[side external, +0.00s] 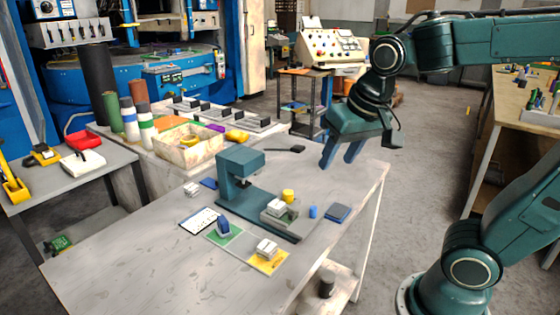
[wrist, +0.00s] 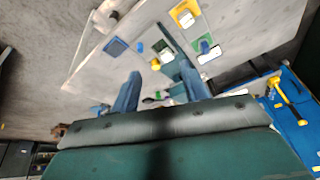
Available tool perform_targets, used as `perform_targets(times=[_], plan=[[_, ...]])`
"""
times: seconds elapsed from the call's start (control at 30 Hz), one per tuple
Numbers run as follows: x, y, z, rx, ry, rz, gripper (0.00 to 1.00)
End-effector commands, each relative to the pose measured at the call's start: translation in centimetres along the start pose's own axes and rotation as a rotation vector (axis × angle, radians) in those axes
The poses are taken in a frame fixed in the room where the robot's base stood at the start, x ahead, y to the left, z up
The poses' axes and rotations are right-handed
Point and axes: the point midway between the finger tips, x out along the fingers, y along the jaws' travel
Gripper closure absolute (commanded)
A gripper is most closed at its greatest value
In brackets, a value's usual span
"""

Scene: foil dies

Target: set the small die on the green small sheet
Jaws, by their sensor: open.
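The green sheet (side external: 227,239) lies flat on the grey table, with an upright blue object (side external: 223,226) on it; it also shows in the wrist view (wrist: 199,41). A pale block-like die (side external: 266,247) sits on a yellow sheet (side external: 268,265) in front. Another pale block (side external: 276,208) is on the press bed, and one more (side external: 191,189) stands left of the press. I cannot tell which is the small die. My gripper (side external: 342,153) is open and empty above the table's far right side, apart from everything; its fingers show in the wrist view (wrist: 160,88).
A green press (side external: 240,175) stands mid-table. Near it are a yellow cylinder (side external: 288,196), a blue cylinder (side external: 313,211), a dark blue pad (side external: 338,213) and a white card (side external: 200,220). The table's front left is clear. A bin (side external: 187,150) is on the bench behind.

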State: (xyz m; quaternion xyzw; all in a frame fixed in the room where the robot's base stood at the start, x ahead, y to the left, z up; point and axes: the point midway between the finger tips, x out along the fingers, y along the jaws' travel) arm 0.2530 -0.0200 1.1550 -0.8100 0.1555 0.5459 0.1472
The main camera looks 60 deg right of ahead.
Motion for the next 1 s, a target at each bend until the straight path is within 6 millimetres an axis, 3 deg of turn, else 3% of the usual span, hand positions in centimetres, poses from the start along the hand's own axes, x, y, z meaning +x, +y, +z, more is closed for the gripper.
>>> perform_targets(times=[0.2, 0.4, 1.0], plan=[[-1.5, 0.9, 4.1, -0.223, 0.056, -0.071, 0.55], [-1.8, 1.3, 6.7, -0.369, 0.094, -0.107, 0.55], [-1.8, 1.3, 7.5, -0.417, 0.105, -0.117, 0.55]])
